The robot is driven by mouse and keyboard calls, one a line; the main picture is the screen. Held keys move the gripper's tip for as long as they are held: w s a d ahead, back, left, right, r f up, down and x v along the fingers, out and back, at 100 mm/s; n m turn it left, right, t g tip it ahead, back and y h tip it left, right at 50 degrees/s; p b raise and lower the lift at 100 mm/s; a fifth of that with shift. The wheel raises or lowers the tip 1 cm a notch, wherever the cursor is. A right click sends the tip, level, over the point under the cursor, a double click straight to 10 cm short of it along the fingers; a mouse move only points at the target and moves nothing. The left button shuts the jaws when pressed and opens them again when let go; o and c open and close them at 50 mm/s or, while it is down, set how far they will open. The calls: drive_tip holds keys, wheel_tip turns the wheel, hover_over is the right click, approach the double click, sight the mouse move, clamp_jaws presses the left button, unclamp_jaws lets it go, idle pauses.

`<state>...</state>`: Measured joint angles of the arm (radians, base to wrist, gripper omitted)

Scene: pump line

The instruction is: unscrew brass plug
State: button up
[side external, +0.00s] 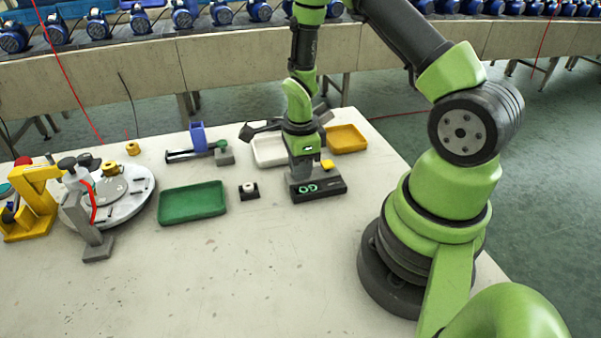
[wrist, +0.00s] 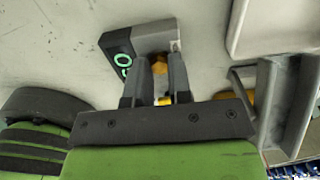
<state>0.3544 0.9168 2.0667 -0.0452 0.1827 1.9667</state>
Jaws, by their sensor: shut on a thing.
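My gripper (wrist: 163,68) points down over a dark block with a green display (side external: 318,188), right of centre on the table in the side view. In the wrist view its two fingers are closed on a small brass-coloured piece (wrist: 160,66), which looks like the brass plug. The block's grey body (wrist: 150,38) and green display (wrist: 123,66) show just beyond the fingertips. Whether the piece touches the block cannot be told. In the side view my gripper (side external: 302,168) hides the held piece. Another brass-coloured piece (side external: 133,148) stands beside the round turntable (side external: 142,205) at left.
A green tray (side external: 192,203) and a small black holder with a white top (side external: 249,190) stand left of my gripper. A white tray (side external: 268,152) and a yellow tray (side external: 347,138) lie behind it. A blue-and-grey fixture (side external: 199,140) stands further left. The front table is clear.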

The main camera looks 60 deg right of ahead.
drive_tip(key=shift+n, duration=0.6)
drive_tip(key=n, duration=0.2)
drive_tip(key=shift+n, duration=0.4)
drive_tip(key=n, duration=0.3)
drive_tip(key=shift+n, duration=0.4)
drive_tip(key=shift+n, duration=0.3)
drive_tip(key=n, duration=0.6)
drive_tip(key=shift+n, duration=0.4)
